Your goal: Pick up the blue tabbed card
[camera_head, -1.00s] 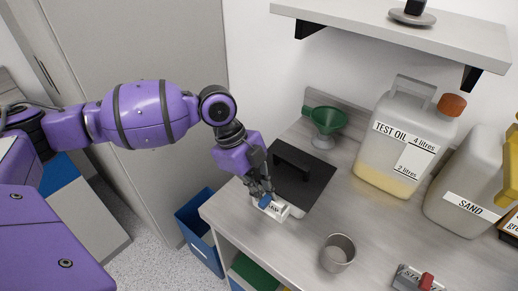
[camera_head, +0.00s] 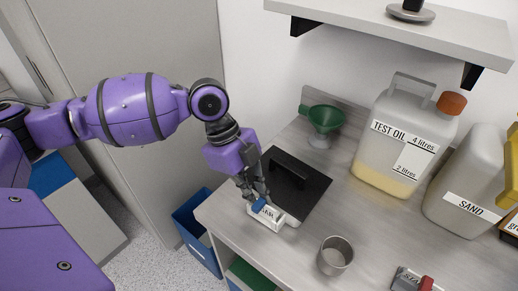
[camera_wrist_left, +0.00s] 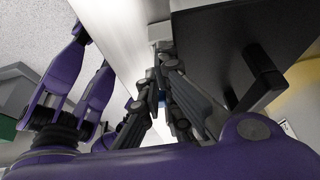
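The blue tabbed card shows as a small blue piece (camera_head: 259,205) at a white lettered block (camera_head: 268,217) near the bench's left edge, beside the black plate. My left gripper (camera_head: 256,197) points down at it, with its fingertips right at the blue piece. In the left wrist view the two fingers (camera_wrist_left: 158,92) reach toward the bench edge, and a bit of blue shows beside them. The fingers hide most of the card, so I cannot tell whether they grip it. My right gripper is not in view.
A black plate with a handle (camera_head: 303,190) lies close to the gripper. A green funnel (camera_head: 325,118), a metal cup (camera_head: 335,256), a test oil jug (camera_head: 400,140) and a sand jug (camera_head: 468,185) stand on the bench. A shelf (camera_head: 400,30) hangs above. A blue bin (camera_head: 198,235) stands below.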

